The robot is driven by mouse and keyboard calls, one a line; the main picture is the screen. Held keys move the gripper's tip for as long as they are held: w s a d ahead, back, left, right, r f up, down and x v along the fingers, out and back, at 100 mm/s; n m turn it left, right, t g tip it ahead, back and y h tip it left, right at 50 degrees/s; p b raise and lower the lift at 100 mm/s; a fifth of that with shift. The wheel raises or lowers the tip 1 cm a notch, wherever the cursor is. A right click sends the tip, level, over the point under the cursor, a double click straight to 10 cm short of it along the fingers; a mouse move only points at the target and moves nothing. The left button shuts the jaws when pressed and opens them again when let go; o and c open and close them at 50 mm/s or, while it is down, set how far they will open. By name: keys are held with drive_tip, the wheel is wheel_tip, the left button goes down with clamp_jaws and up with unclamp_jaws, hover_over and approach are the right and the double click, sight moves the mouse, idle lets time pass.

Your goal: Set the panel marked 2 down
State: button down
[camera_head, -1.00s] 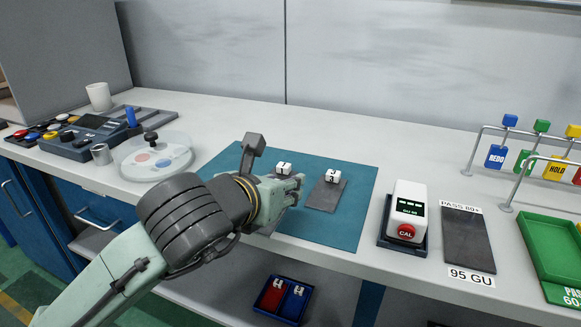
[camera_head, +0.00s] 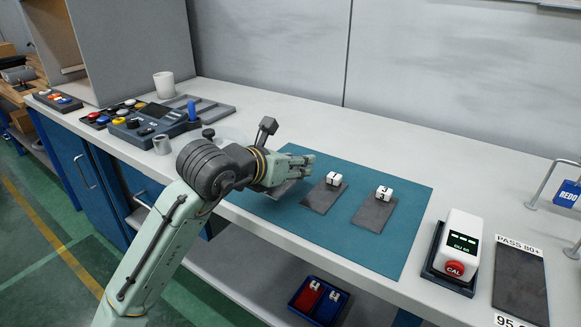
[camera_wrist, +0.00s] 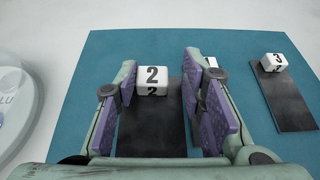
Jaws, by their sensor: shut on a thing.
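In the wrist view, the panel marked 2 (camera_wrist: 164,120) is a dark flat plate with a white numbered block (camera_wrist: 152,79) at its far end. It sits between the fingers of my gripper (camera_wrist: 160,105), which are shut on it. The head view shows my gripper (camera_head: 308,167) over the left part of the teal mat (camera_head: 411,225), with a grey plate (camera_head: 281,190) partly hidden below it. I cannot tell whether the held panel touches the mat. The panel marked 3 (camera_wrist: 288,100) lies on the mat to the right in the wrist view.
In the head view, two panels (camera_head: 322,199) (camera_head: 374,214) with white blocks lie right of my gripper. A gauge with a red button (camera_head: 455,268) stands right of the mat. A round clear-lidded dish (camera_wrist: 14,105) is left of the mat.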

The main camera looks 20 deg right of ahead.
drive_tip(key=shift+w+a, duration=0.1)
drive_tip(key=shift+w, duration=0.25)
drive_tip(key=shift+w+a+p, duration=0.15)
drive_tip(key=shift+w+p, duration=0.2)
drive_tip(key=shift+w, duration=0.15)
wheel_tip(320, 180, down, 3)
drive_tip(key=shift+r+p, duration=0.1)
drive_tip(key=shift+p, duration=0.4)
drive_tip(key=shift+s+f, duration=0.1)
drive_tip(key=shift+f, duration=0.35)
drive_tip(key=shift+f+b, duration=0.2)
drive_tip(key=shift+b, duration=0.1)
drive_tip(key=c, duration=1)
unclamp_jaws()
drive_tip(key=shift+c, duration=0.2)
drive_tip(key=shift+r, duration=0.2)
